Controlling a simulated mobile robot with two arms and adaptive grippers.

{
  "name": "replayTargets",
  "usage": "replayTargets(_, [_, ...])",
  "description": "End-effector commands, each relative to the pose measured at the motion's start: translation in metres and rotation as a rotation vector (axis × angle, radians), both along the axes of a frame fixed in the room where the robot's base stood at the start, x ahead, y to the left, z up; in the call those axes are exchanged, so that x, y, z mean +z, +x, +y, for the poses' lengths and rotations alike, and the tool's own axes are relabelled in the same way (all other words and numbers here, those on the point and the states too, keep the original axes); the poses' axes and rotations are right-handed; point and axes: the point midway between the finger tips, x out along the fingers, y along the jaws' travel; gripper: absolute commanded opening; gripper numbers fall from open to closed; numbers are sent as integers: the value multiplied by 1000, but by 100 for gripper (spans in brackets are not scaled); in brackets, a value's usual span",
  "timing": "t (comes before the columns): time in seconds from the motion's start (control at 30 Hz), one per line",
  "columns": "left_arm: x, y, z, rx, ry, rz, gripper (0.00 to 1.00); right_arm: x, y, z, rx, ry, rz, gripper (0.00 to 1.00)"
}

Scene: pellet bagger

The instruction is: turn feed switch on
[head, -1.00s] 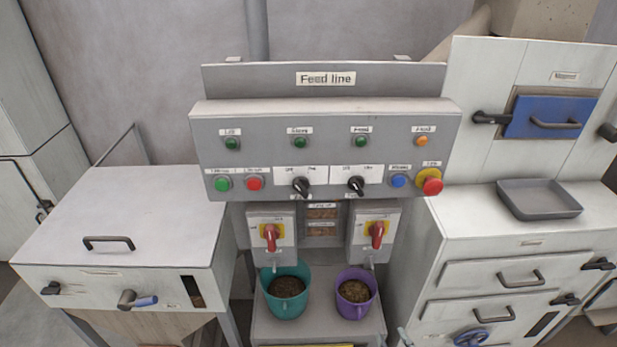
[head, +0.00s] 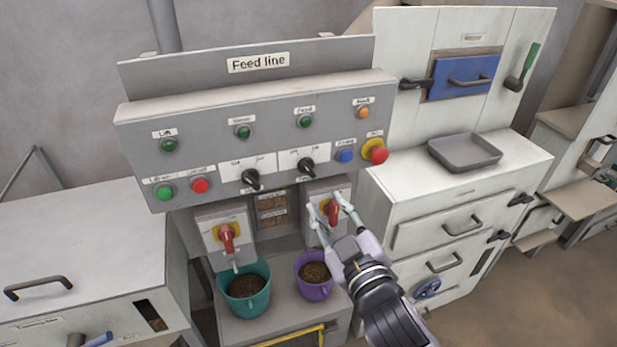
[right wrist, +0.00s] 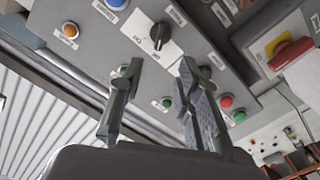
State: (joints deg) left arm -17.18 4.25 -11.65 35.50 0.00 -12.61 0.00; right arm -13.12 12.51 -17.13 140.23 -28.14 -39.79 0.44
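The grey Feed line panel (head: 215,135) carries two black rotary switches. The right one (head: 307,165), above a small label too blurred to read surely, stands left of the blue button; the left one (head: 251,179) is similar. I cannot read which setting either points to. My right gripper (head: 325,202) is open and empty, in front of and below the panel, overlapping the right red-handled switch (head: 333,210) in the head view. In the right wrist view a black rotary switch (right wrist: 158,37) shows beyond the open fingertips (right wrist: 160,64), apart from them. My left gripper is not in view.
A teal bucket (head: 247,308) and a purple bucket (head: 313,289) of pellets stand on the shelf below. A red mushroom button (head: 379,155) and a blue button (head: 345,156) sit right of the switches. A white cabinet (head: 440,180) with a grey tray (head: 464,165) stands at right.

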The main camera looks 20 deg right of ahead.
Motion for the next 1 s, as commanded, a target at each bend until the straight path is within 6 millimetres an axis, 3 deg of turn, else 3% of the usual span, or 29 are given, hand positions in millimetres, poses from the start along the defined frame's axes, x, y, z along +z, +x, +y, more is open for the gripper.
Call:
replayTargets(0.3, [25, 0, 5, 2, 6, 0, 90, 4, 71, 2, -1, -2, -1, 31])
replayTargets(0.5, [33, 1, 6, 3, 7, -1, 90, 2, 102, 4, -1, -1, 1, 31])
replayTargets(0.7, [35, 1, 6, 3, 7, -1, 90, 0, 115, 4, 0, 0, 1, 31])
replayTargets(1.0, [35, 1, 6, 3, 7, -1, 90, 0, 116, 4, 0, 0, 1, 30])
